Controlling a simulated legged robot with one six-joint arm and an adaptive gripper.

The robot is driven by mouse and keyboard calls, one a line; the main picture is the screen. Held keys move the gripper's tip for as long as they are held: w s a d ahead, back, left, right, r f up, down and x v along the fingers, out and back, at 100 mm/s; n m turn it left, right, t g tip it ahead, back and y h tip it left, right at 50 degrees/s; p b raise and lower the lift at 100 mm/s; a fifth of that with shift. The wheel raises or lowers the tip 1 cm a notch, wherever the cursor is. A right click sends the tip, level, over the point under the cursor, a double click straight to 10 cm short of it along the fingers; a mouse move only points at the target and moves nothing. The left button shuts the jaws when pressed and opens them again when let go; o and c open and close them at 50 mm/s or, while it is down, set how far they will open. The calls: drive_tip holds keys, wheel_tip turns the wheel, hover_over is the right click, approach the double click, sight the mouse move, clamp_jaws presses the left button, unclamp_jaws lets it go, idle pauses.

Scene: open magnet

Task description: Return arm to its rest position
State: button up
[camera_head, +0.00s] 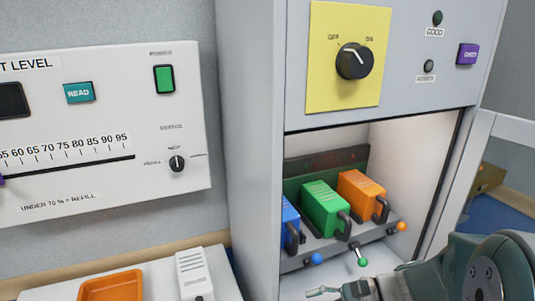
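My gripper (325,292) is at the bottom of the view, in front of the open cabinet compartment. Only its tip part shows, so I cannot tell whether it is open or shut. My arm comes in from the lower right corner. Nothing is seen held in the gripper. Inside the compartment stand a blue module (288,217), a green module (324,208) and an orange module (359,188), each with a dark handle. In front of them are levers with a blue knob (316,258), a green knob (363,262) and an orange knob (401,226).
The grey cabinet (252,120) carries a yellow dial plate (325,80) and a purple button (467,54). Its door (480,150) stands open at the right. A white level panel (100,185) hangs at the left. Below it are an orange tray (110,286) and a white module (194,272).

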drive_tip(key=s+d+r+n+t+h, duration=0.5)
drive_tip(key=s+r+n+h, duration=0.3)
drive_tip(key=s+n+h, duration=0.2)
drive_tip(key=n+h, duration=0.2)
drive_tip(key=h, duration=0.1)
drive_tip(key=shift+s+d+n+h, duration=0.2)
drive_tip(key=shift+s+n+h, duration=0.1)
drive_tip(key=shift+s+h, duration=0.1)
